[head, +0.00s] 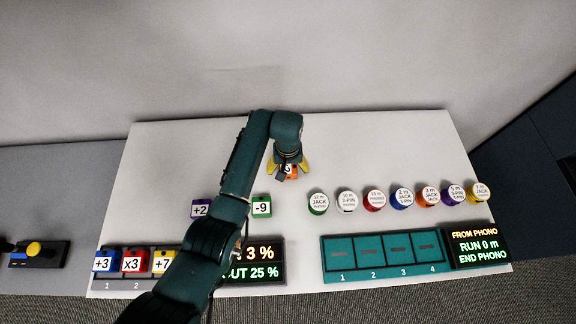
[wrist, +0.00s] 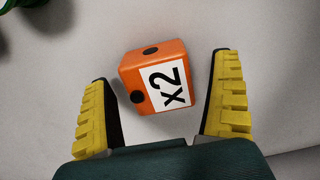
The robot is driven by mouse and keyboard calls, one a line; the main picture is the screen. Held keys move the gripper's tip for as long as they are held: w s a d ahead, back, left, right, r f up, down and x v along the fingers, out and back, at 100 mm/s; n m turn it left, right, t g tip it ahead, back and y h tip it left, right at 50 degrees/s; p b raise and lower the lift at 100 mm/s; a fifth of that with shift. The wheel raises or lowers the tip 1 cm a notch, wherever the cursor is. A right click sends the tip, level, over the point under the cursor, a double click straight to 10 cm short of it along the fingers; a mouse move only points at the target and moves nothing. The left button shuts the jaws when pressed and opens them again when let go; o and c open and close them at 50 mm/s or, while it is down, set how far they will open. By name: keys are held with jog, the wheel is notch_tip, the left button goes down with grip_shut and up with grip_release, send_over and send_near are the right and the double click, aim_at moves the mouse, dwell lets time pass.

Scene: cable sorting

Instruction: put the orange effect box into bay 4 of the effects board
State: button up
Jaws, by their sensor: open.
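The orange effect box (wrist: 137,62) has a white label reading "x2" and lies on the white table, turned at an angle. In the wrist view it sits between the two yellow fingers of my gripper (wrist: 163,108), with a gap on each side. My gripper is open and touches nothing that I can see. In the head view the orange box (head: 291,171) is partly hidden under my gripper (head: 288,166). The effects board (head: 178,250) is at the front left, with blue "+3", red "x3" and yellow "+7" boxes in its left bays. My arm hides its bay 4.
A purple "+2" box (head: 200,208) and a green "-9" box (head: 262,206) stand behind the board, either side of my arm. Several round cable pucks (head: 375,198) line the right side, behind a teal four-slot board (head: 384,259). The back of the table (head: 370,140) is clear.

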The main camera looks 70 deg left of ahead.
jog(key=shift+f, duration=0.45)
jog(key=c, duration=1.3)
jog(key=shift+a+r, duration=0.1)
jog(key=shift+c, duration=0.3)
jog(key=shift+r, duration=0.1)
